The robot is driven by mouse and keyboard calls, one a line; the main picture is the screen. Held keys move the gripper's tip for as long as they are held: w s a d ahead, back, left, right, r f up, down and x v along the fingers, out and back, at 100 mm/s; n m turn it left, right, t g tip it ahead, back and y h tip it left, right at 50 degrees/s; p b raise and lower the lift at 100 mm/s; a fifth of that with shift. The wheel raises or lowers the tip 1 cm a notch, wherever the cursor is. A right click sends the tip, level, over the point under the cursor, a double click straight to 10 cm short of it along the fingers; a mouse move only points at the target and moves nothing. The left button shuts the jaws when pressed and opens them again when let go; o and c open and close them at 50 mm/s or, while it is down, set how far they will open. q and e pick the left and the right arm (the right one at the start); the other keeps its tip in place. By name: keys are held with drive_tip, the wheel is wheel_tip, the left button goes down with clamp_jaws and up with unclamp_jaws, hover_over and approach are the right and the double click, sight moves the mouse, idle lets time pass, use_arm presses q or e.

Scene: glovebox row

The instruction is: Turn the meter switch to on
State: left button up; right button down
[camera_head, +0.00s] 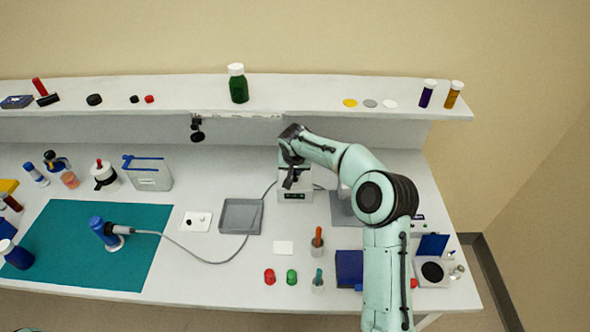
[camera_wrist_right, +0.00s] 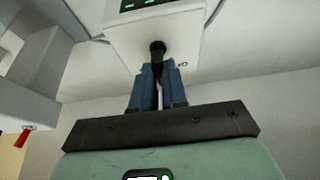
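The meter (camera_head: 296,195) is a white box with a dark, green-lit display, standing at the middle back of the bench. In the right wrist view its white body (camera_wrist_right: 155,38) fills the top, and the black switch lever (camera_wrist_right: 157,48) sticks out of its face. My right gripper (camera_head: 291,178) is at the meter, pointing down at its front. In the wrist view the blue fingers (camera_wrist_right: 158,78) of this gripper are close together on either side of the lever's end, seemingly touching it. The lever's tip is hidden between them. My left gripper is out of view.
A grey tray (camera_head: 241,216) and a white switch plate (camera_head: 196,221) lie left of the meter. Red and green caps (camera_head: 291,277), upright small tools and a blue box (camera_head: 349,268) stand in front. A shelf (camera_head: 330,97) runs behind.

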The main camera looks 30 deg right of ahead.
drive_tip(key=shift+m, duration=0.3)
drive_tip(key=shift+w+a+m+h, duration=0.15)
drive_tip(key=shift+m+h, duration=0.25)
drive_tip(key=shift+m, duration=0.5)
drive_tip(key=shift+w+m+g+h, duration=0.1)
drive_tip(key=shift+m+g+h, duration=0.5)
drive_tip(key=shift+m, duration=1.1)
drive_tip(key=c, duration=1.2)
unclamp_jaws()
drive_tip(key=shift+o, duration=0.2)
drive_tip(key=shift+r, duration=0.1)
drive_tip(key=v, duration=1.3)
drive_tip(key=shift+w+r, duration=0.2)
drive_tip(key=shift+r, duration=0.1)
